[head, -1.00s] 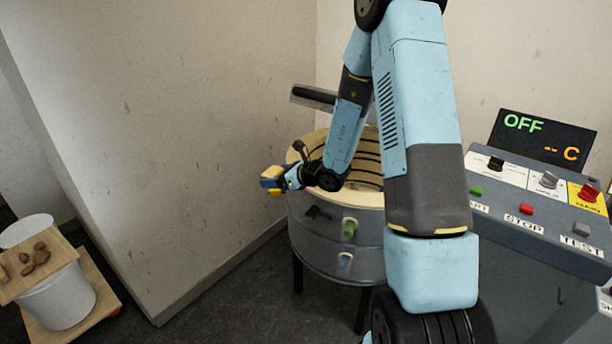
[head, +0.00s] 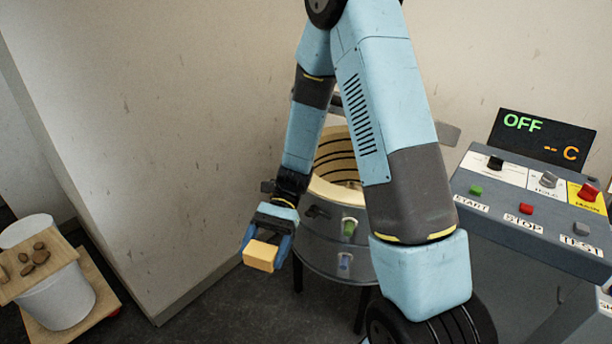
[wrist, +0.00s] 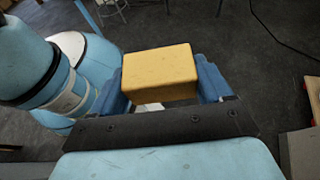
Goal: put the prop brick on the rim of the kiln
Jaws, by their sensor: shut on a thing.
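The prop brick (head: 260,256) is a yellow block held between the blue fingers of my gripper (head: 267,246). The brick also shows in the wrist view (wrist: 160,74), with a finger of my gripper (wrist: 162,92) on either side. In the head view the brick hangs in the air to the front left of the kiln (head: 325,246), apart from it. The kiln is a round grey drum on legs with a pale rim (head: 335,197) and an open top. My arm hides much of the kiln's right side and part of its left rim.
A grey control panel (head: 530,215) with buttons stands on the right, its display (head: 541,138) reading OFF. A white bucket (head: 62,298) with a board (head: 35,268) of brown lumps stands on the left.

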